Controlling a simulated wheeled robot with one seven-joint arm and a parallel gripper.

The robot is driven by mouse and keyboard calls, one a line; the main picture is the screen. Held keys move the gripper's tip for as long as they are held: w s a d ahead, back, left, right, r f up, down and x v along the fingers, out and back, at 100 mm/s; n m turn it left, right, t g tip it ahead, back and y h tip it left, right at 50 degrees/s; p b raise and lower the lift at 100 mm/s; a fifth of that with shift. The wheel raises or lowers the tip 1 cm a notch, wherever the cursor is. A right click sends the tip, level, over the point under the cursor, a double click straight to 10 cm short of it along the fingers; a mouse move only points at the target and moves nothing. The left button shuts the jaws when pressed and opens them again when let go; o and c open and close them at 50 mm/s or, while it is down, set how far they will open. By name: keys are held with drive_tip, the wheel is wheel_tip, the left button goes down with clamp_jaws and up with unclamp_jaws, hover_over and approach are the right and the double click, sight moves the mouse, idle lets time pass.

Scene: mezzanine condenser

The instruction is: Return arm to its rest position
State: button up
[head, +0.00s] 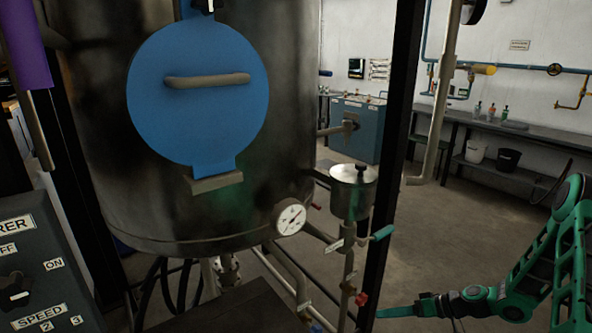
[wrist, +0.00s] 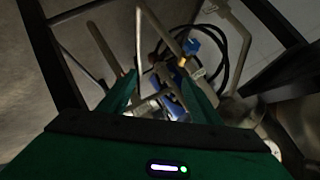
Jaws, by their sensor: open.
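My green arm reaches in from the right edge of the head view. My gripper (head: 385,312) points left at the bottom of that view, low in front of the dark post and near the red-handled valve (head: 361,299). In the wrist view my gripper (wrist: 163,88) shows two green fingers spread apart with nothing held between them. Beyond the fingers, out of contact as far as I can see, are pipes, a blue fitting (wrist: 191,46) and a black hose (wrist: 243,40).
A large metal tank (head: 100,120) with a blue round hatch (head: 200,120) stands at left. A gauge (head: 290,217), a small metal pot (head: 352,195) and a dark post (head: 388,130) stand near my arm. A control box (head: 45,270) is front left. Open floor (head: 450,230) lies behind, before a bench.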

drive_tip(key=s+d+r+m+g+h, duration=0.2)
drive_tip(key=s+d+r+h, duration=0.25)
drive_tip(key=s+r, duration=0.6)
drive_tip(key=s+d+r+m+g+h, duration=0.2)
drive_tip(key=s+d+r+h, duration=0.35)
drive_tip(key=r, duration=0.75)
drive_tip(key=s+r+m, duration=0.3)
drive_tip(key=s+r, duration=0.1)
drive_tip(key=s, duration=0.5)
drive_tip(key=s+r+m, duration=0.3)
drive_tip(key=s+r, duration=0.2)
drive_tip(key=s, duration=0.5)
drive_tip(key=shift+d+r+h, duration=0.15)
drive_tip(key=shift+d+h, duration=0.15)
drive_tip(key=shift+d, duration=0.15)
drive_tip(key=shift+s, duration=0.1)
drive_tip(key=shift+w+f+g, duration=0.25)
drive_tip(key=shift+w+g, duration=0.05)
drive_tip(key=shift+w, duration=0.3)
